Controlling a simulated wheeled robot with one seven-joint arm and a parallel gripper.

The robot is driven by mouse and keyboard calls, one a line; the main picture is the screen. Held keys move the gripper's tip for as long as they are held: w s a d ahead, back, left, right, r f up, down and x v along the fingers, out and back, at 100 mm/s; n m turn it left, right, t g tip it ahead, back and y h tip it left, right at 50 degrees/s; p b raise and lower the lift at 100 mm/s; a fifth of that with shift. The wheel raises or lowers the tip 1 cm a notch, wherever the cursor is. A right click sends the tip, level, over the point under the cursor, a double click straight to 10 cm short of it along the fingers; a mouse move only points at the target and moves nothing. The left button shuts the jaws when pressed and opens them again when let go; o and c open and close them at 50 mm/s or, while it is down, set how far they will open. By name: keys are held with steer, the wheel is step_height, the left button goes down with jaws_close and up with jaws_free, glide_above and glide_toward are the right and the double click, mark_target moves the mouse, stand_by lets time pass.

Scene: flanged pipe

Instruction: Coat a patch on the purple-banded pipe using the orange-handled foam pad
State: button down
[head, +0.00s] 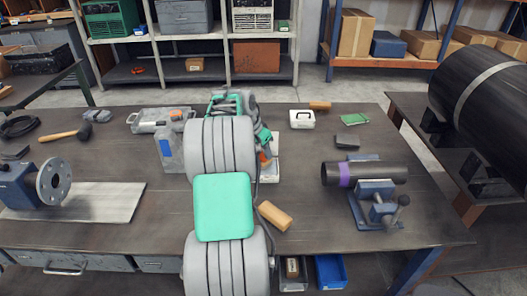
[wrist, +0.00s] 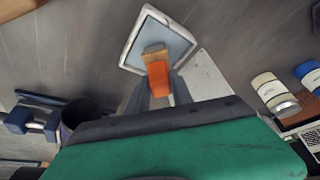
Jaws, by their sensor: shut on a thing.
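The dark pipe with a purple band (head: 346,175) lies in a blue vise (head: 376,190) on the right of the bench in the head view. My gripper (wrist: 159,93) is shut on the orange handle (wrist: 158,78) of the foam pad. The tan foam (wrist: 155,53) points away from the jaws, over a white-rimmed tray (wrist: 129,47) with a pale blue inside. I cannot tell whether the foam touches the tray. In the head view my arm hides most of the gripper; a bit of the orange handle (head: 266,153) shows beside it.
A tan block (head: 274,215) lies between my arm and the vise. A white box (head: 302,119), a green pad (head: 354,119) and a dark block (head: 347,142) lie behind. A flanged part (head: 53,182) stands far left. A large pipe (head: 480,100) rests on the right table.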

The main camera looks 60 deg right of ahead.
steer(key=shift+f, duration=0.35)
stand_by(0.7)
steer(key=shift+r+p, duration=2.2)
steer(key=shift+r, duration=1.35)
